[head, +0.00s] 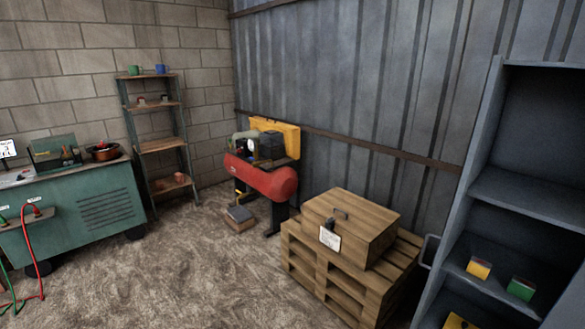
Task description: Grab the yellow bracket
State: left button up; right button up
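No thing in the head view can be told for sure as the yellow bracket. A small yellow block-like item (479,268) sits on a shelf of the blue-grey shelving unit (484,140) at the right. Another yellow piece (457,321) with a dark mark shows lower in the same unit, cut off by the bottom edge of the picture. A larger yellow panel or case (278,132) stands behind the red machine near the corner. Neither of my grippers is in view.
A wooden crate (365,242) with a latch and label sits on pallets (305,268) left of the shelving. A green item (520,289) shares the yellow item's shelf. A red tank machine (268,180), rack (160,145) and green cabinet (85,205) stand farther off. The floor between is mostly clear.

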aim_at(478, 267)
jog(key=z, duration=0.8)
jog(key=i+j+z, duration=0.1)
jog(key=j+z, duration=0.75)
jog(key=k+j+z, duration=0.1)
jog(key=j+z, duration=0.3)
jog(key=j, duration=0.4)
jog(key=k+j, duration=0.15)
jog(key=j, duration=0.2)
jog(key=j+z, duration=0.1)
jog(key=j, duration=0.3)
jog(key=i+l, duration=0.3)
jog(key=i, duration=0.2)
jog(key=i+l, duration=0.35)
jog(key=i, duration=0.15)
